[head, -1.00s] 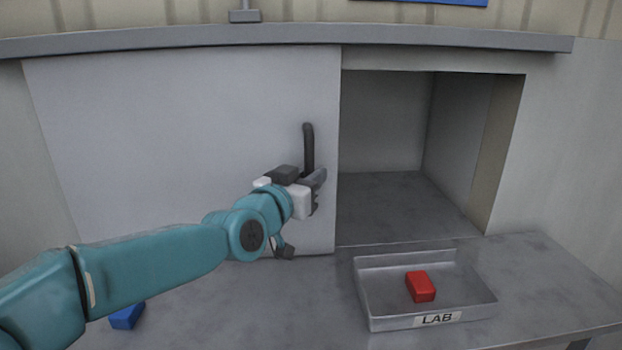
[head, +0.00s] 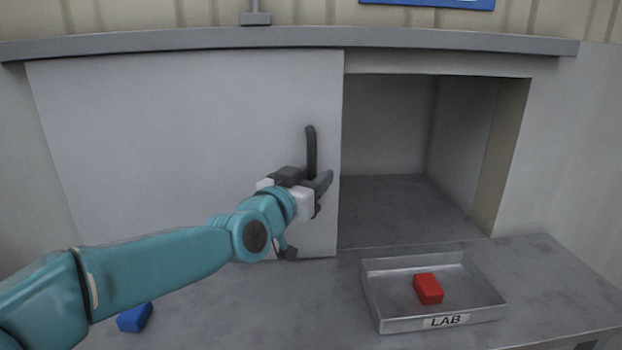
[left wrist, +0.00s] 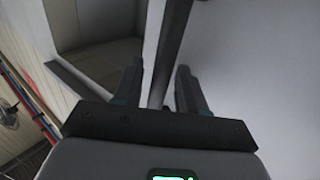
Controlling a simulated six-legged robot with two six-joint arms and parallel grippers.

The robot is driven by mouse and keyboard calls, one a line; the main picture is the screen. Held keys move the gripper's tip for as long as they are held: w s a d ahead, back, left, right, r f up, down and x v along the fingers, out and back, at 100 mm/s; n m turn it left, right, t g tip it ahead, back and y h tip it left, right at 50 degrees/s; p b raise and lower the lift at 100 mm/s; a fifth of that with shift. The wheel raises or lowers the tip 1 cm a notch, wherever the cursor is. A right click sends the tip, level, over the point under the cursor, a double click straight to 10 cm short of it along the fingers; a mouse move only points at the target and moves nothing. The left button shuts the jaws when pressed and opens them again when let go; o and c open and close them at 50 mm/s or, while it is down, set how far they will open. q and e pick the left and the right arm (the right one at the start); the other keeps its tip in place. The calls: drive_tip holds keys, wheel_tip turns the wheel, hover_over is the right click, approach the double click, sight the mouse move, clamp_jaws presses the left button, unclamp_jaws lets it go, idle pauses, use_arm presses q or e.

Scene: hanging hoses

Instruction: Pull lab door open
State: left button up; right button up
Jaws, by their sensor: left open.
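The lab door is a pale grey sliding panel (head: 180,140) on the left, and the cupboard opening (head: 385,125) to its right stands uncovered. A dark vertical handle (head: 310,150) is fixed near the door's right edge. My left gripper (head: 322,186) is at the lower part of the handle and hides its bottom end. In the left wrist view my left gripper (left wrist: 160,88) is open, with the handle (left wrist: 170,45) running between its two fingers. I cannot tell whether either finger touches it. My right gripper is not in view.
A metal tray (head: 382,312) labelled LAB stands on the grey counter (head: 560,285) below the opening, with a red block (head: 428,289) in it. A blue block (head: 135,317) lies on the counter at the lower left, near my arm. The cupboard inside looks empty.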

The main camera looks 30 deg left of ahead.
use_arm(q)
drive_tip(key=shift+s, duration=0.1)
drive_tip(key=s, duration=1.6)
drive_tip(key=shift+s, duration=0.1)
